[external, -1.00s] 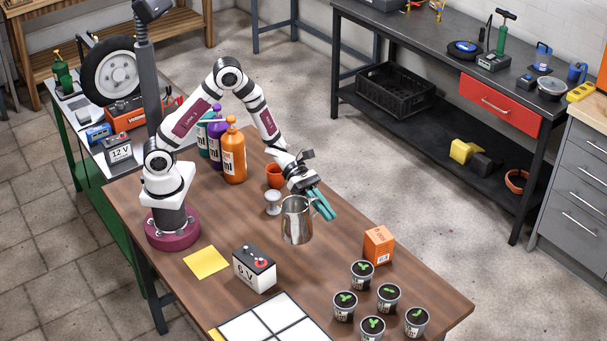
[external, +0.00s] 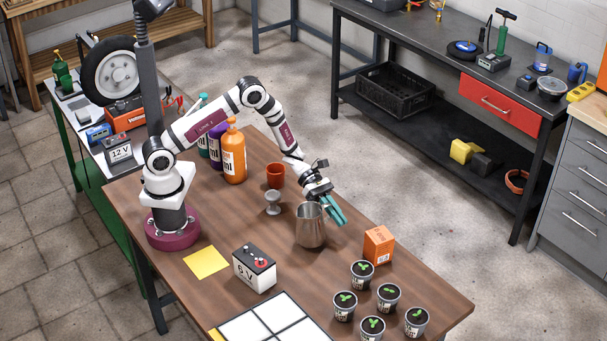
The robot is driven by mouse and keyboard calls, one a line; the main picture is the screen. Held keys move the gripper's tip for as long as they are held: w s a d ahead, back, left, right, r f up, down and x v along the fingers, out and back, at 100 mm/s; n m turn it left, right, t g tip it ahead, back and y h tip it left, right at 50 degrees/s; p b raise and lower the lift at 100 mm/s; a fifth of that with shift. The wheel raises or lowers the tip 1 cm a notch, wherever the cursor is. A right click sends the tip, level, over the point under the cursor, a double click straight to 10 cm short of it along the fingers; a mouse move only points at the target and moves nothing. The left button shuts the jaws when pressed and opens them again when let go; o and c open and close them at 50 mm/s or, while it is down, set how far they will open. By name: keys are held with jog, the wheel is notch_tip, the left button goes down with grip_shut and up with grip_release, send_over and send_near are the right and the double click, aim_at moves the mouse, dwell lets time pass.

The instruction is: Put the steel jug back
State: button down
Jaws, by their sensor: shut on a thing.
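The steel jug (external: 310,229) is upright near the middle of the wooden table (external: 335,287). My gripper (external: 334,212) is at the jug's right side, with its teal fingers shut on the jug's handle. The fingers hide most of the handle. I cannot tell whether the jug's base touches the table or is just above it.
A small grey goblet (external: 273,203) and a terracotta cup (external: 275,176) stand left of the jug. An orange box (external: 378,244) is to its right, with several potted seedlings (external: 388,295) in front. A 6 V battery (external: 254,268), a yellow note (external: 206,262) and a white tiled panel (external: 275,324) lie nearer the front.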

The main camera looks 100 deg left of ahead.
notch_tip(320, 180, down, 2)
jog(key=shift+f, duration=0.15)
jog(key=c, duration=1)
grip_release()
